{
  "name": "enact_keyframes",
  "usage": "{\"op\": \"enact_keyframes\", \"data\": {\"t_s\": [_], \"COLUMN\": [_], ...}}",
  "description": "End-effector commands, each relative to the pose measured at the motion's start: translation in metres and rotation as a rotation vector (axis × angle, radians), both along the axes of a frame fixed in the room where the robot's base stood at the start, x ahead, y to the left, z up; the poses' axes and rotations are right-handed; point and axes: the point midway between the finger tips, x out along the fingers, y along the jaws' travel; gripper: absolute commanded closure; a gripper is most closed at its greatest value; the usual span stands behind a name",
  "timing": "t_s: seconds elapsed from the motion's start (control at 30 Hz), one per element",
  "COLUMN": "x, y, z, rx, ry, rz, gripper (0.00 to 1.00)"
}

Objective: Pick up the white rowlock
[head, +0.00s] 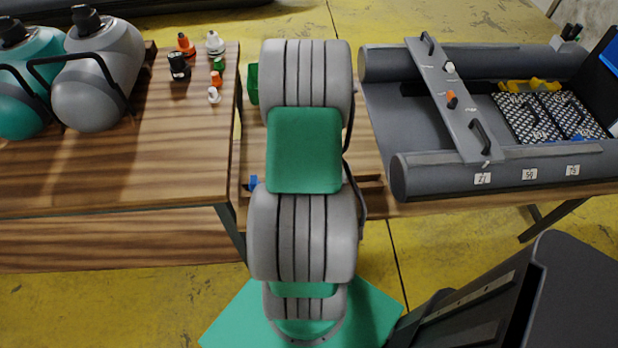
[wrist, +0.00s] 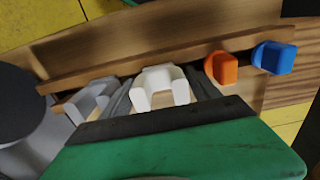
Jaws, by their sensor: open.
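The white rowlock (wrist: 160,76) is a U-shaped piece near the middle of the wrist view, in a row along a wooden rack. My gripper (wrist: 158,92) is open, with one dark finger on either side of the white rowlock. A small gap shows on the left side; whether the right finger touches it I cannot tell. In the head view my arm hides the white rowlock and my gripper's fingers.
A grey rowlock (wrist: 92,100) stands left of the fingers, an orange rowlock (wrist: 222,68) close on the right, then a blue rowlock (wrist: 273,57). The rack's wooden rail (wrist: 150,55) runs behind. A grey inflatable boat (head: 375,130) lies on the right of the table.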

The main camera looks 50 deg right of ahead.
Motion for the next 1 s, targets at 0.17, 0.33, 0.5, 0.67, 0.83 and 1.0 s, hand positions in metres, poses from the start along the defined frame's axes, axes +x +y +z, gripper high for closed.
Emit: {"op": "enact_keyframes", "data": {"t_s": [0.17, 0.33, 0.5, 0.67, 0.83, 1.0], "x": [0.000, 0.000, 0.000, 0.000, 0.000, 0.001], "y": [0.000, 0.000, 0.000, 0.000, 0.000, -0.001], "z": [0.000, 0.000, 0.000, 0.001, 0.001, 0.013], "rx": [0.000, 0.000, 0.000, 0.000, 0.000, -0.002], "ry": [0.000, 0.000, 0.000, 0.000, 0.000, -0.002], "rz": [0.000, 0.000, 0.000, 0.000, 0.000, 0.000], "gripper": [0.41, 0.55, 0.69, 0.82, 0.84, 0.84]}}
